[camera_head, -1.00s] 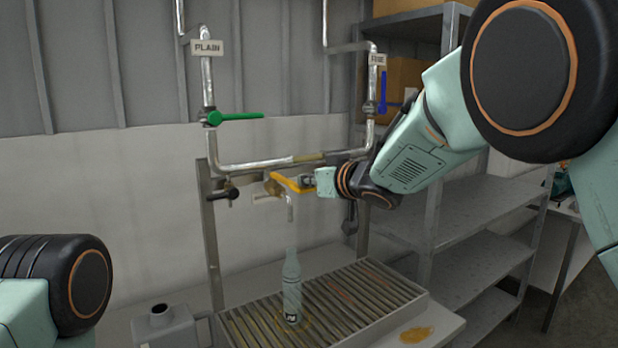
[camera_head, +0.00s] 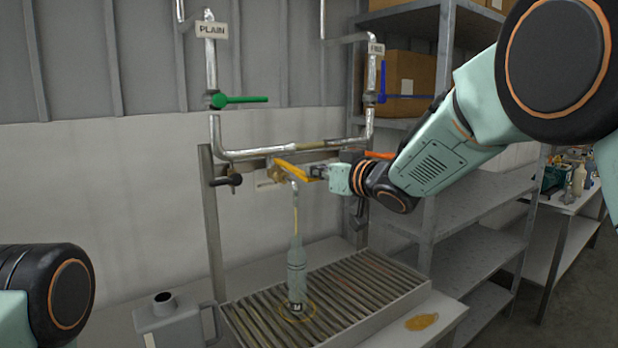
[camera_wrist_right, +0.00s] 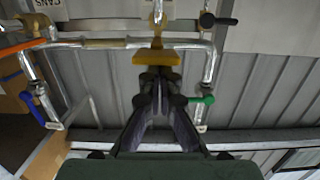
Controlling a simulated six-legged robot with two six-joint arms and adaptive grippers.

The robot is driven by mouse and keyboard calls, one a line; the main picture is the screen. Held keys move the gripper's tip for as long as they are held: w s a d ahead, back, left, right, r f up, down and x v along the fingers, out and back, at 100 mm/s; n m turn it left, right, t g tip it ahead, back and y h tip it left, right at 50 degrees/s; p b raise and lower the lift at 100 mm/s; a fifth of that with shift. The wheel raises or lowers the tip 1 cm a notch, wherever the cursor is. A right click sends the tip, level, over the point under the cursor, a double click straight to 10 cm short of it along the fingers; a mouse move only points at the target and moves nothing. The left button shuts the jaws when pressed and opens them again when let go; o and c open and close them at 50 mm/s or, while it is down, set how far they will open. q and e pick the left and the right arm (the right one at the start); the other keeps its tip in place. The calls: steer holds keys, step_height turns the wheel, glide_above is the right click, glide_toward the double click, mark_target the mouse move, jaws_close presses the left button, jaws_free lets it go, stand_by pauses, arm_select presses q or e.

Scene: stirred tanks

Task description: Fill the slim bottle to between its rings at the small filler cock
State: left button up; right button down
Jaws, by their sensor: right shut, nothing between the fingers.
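The slim bottle (camera_head: 297,272), pale grey-green, stands upright on the slatted drip tray, under the spout (camera_head: 294,190) of the small filler cock. A thin yellowish stream (camera_head: 295,222) runs from the spout into its neck. Its rings and liquid level are too small to tell. The cock's yellow lever (camera_head: 296,169) points toward my right gripper (camera_head: 318,172), which is shut and empty at the lever's end. In the right wrist view the closed fingertips (camera_wrist_right: 157,76) are close against the yellow lever (camera_wrist_right: 157,58). My left gripper is out of view; only part of that arm shows.
The drip tray (camera_head: 395,305) has a wet ring around the bottle. A grey can (camera_head: 168,322) stands left of it. Green (camera_head: 240,99) and blue (camera_head: 410,97) levers sit on the pipes above. Shelving (camera_head: 465,210) stands to the right. An amber puddle (camera_head: 422,322) lies near the tray.

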steer(key=shift+a+f+b, duration=0.1)
steer(key=shift+f+b, duration=0.85)
steer(key=shift+b, duration=0.2)
steer(key=shift+w+d+f+t, duration=0.1)
steer(key=shift+d+f+t, duration=0.15)
steer(key=shift+t, duration=0.05)
steer(key=shift+a+r, duration=0.1)
stand_by(4.4)
